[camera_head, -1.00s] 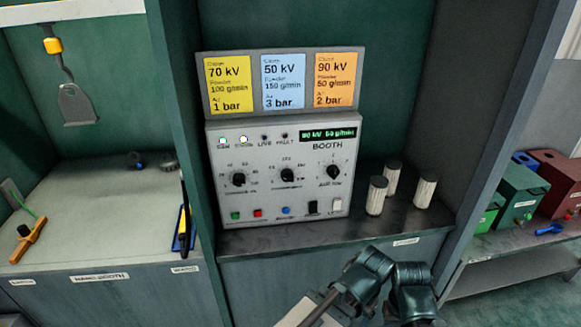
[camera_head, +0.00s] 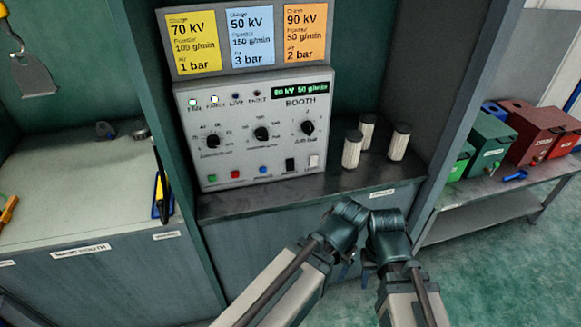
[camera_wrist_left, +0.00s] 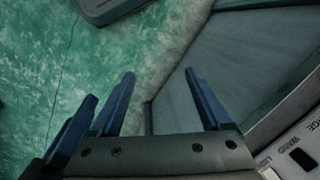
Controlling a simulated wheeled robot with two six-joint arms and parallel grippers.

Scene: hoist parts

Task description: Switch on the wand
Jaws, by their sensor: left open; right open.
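The grey booth control panel (camera_head: 255,140) stands on the shelf, with dials, coloured buttons and a lit display. A black rocker switch (camera_head: 290,165) and a white one (camera_head: 313,160) sit at its lower right. In the left wrist view, a black switch (camera_wrist_left: 302,158) shows beside the label WAND (camera_wrist_left: 277,146) at the lower right. My left gripper (camera_wrist_left: 160,75) is open and empty there, its blue fingers apart. My right gripper (camera_head: 366,272) is open, low in the head view below the shelf edge and mostly hidden by my arms.
A board of three settings cards (camera_head: 245,38) stands above the panel. Several ribbed pale cylinders (camera_head: 352,150) stand right of it on the shelf. Cabinet walls enclose both sides. A left bench (camera_head: 80,190) and a right bench with coloured boxes (camera_head: 485,140) flank it. Open floor lies at right.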

